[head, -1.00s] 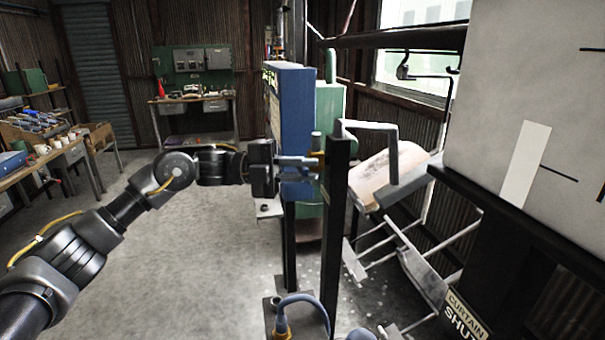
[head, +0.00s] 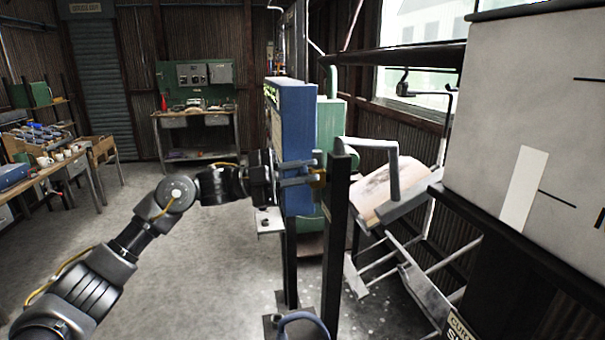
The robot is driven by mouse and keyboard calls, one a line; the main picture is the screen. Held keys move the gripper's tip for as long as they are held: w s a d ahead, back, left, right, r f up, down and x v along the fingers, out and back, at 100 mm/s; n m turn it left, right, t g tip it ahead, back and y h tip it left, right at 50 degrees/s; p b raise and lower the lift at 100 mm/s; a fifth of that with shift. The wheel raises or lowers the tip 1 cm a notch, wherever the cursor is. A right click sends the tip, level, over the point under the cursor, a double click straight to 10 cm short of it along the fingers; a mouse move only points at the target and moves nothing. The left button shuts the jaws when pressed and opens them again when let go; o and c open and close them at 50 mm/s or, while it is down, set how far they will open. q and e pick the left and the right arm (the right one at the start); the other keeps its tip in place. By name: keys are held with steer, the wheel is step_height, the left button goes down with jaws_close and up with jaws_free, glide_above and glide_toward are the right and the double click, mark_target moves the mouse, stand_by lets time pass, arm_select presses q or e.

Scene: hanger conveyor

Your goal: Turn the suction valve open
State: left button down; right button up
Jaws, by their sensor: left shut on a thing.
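The suction valve (head: 318,183) shows as a small brass-coloured piece on the left side of a dark upright post (head: 335,230). A short grey part stands above the brass; I cannot tell its exact shape. My left gripper (head: 312,172) reaches in from the left at the valve's height. Its two grey fingers point right, one above the other, and are shut on the valve. The fingertips hide part of the valve, so the handle's angle is hard to read. My right gripper is not in view.
A blue panel (head: 292,125) and a green cabinet (head: 330,125) stand just behind the gripper. A bent grey bar (head: 393,172) sticks out right of the post. A large pale box (head: 530,110) fills the right. Open floor (head: 200,255) lies at the left.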

arm_select(q)
steer(key=c, duration=1.4)
jaws_free()
steer(key=shift+o, duration=0.2)
steer(key=shift+a+f, duration=0.15)
steer(key=shift+a, duration=0.1)
steer(key=b+v, duration=0.4)
steer(key=v, duration=0.6)
steer(key=shift+a, duration=0.25)
steer(key=shift+c, duration=0.5)
